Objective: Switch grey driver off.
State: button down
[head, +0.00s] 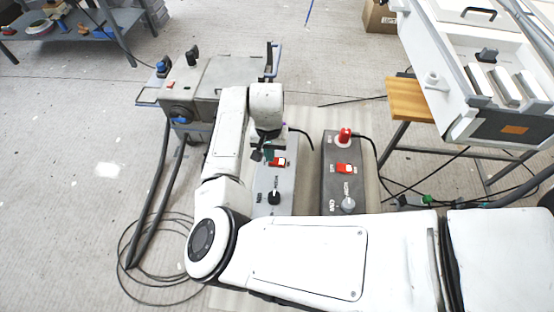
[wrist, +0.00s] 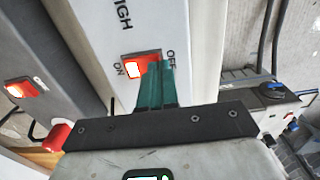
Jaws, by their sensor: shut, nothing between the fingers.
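A light grey driver box (head: 262,200) with a black knob (head: 274,197) stands below my gripper. Its red rocker switch (head: 279,162) also shows in the wrist view (wrist: 128,62), glowing bright at the end beside "ON". A darker grey driver box (head: 330,185) with a pale knob (head: 348,204) stands to its right, its own red switch (head: 344,168) also glowing in the wrist view (wrist: 22,88). My gripper (head: 258,155) is shut and empty. Its teal fingertips (wrist: 158,68) are at the light box's switch, covering its "OFF" end; contact cannot be told.
A grey machine (head: 215,80) with hoses stands left of the boxes. A wooden-topped bench (head: 412,100) and a white unit (head: 450,70) stand at the right. Cables lie on the floor around the boxes. Open floor lies at far left.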

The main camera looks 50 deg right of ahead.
jog(key=shift+f, duration=0.25)
jog(key=shift+r, duration=0.1)
notch_tip(320, 180, up, 7)
jog(key=p, duration=0.7)
dwell(0.7)
